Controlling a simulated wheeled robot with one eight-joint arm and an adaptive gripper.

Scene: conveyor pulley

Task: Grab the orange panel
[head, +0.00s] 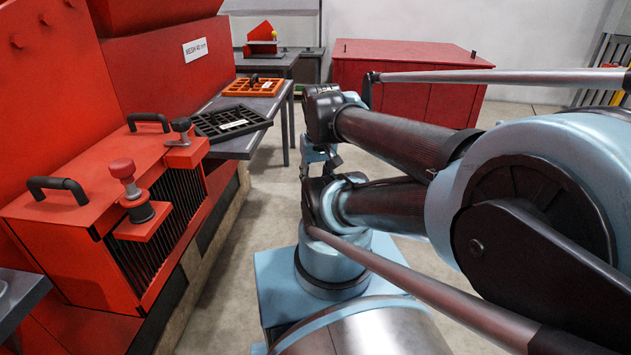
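The orange panel (254,87) is a flat, slotted frame with a black handle on it. It lies on a grey table beyond a similar black panel with a white label (231,122). My arm reaches away from the camera across the right and middle of the head view. What seems to be my gripper (322,160) is partly hidden by my arm links, to the right of the grey table and apart from the orange panel. Its fingers are too small and covered to tell whether they are open or shut.
A red machine (70,120) with black handles and knobs fills the left side. The grey table (245,144) juts out from it. A large red cabinet (410,75) stands at the back. Another table holds a red fixture (262,42). Bare floor lies between the machine and my base.

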